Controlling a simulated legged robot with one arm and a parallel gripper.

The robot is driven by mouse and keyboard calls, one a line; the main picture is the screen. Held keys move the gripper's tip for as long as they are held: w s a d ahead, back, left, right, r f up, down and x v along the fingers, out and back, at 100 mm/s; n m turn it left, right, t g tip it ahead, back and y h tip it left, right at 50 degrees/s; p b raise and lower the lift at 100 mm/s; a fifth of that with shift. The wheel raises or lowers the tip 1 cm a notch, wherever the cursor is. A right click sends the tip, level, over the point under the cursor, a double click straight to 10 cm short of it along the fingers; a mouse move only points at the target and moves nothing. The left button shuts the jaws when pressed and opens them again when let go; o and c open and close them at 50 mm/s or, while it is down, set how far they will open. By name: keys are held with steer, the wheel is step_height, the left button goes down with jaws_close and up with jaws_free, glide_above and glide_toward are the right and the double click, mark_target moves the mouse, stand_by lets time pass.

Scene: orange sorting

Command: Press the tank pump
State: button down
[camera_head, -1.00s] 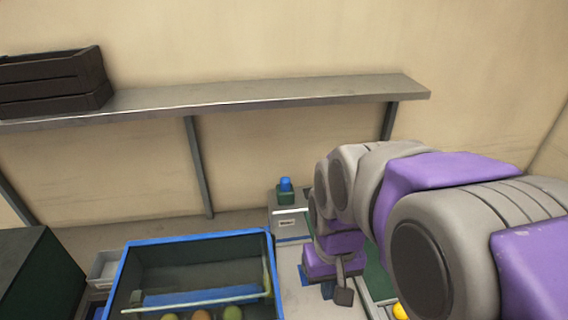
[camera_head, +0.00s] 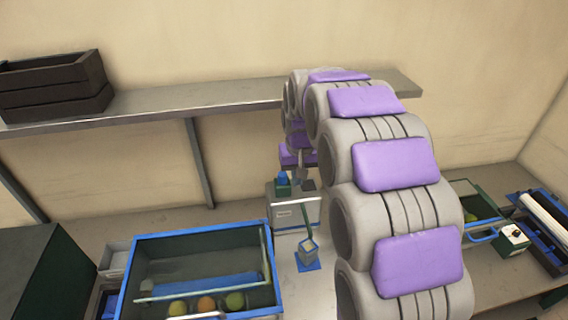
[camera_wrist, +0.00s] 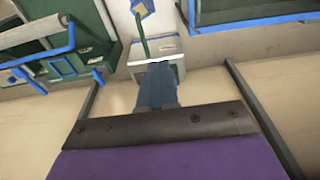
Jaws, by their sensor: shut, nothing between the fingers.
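The tank pump (camera_head: 283,179) is a small blue cap on a dark green base. It sits on top of a pale box (camera_head: 294,208) behind the tank (camera_head: 198,236). My gripper (camera_head: 306,178) is at the top of the box, just right of the pump in the head view; it is small there and partly hidden by my arm. In the wrist view my gripper (camera_wrist: 156,70) shows as dark closed fingers reaching toward the pale box (camera_wrist: 160,48). The pump is not clearly seen there, so I cannot tell whether the fingers touch it.
The blue-rimmed tank holds several round fruits (camera_head: 205,304). A lever with a small cup (camera_head: 307,252) stands in front of the box. A metal shelf (camera_head: 235,102) runs above, carrying a dark crate (camera_head: 55,85). Green equipment (camera_head: 475,213) stands at right.

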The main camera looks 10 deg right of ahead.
steer(key=t+p, duration=0.2)
steer(key=p, duration=0.4)
glide_above(284, 174)
steer(key=s, duration=0.4)
steer(key=f, duration=0.1)
steer(key=shift+w+f, duration=0.4)
steer(key=shift+w, duration=0.2)
steer(key=shift+f, duration=0.1)
steer(key=p+x, duration=0.1)
steer(key=x, duration=0.7)
steer(key=s+p+x, duration=0.1)
steer(key=x, duration=0.3)
steer(key=shift+w+f+p, duration=0.1)
steer(key=shift+f+p, duration=0.25)
steer(key=shift+f, duration=0.6)
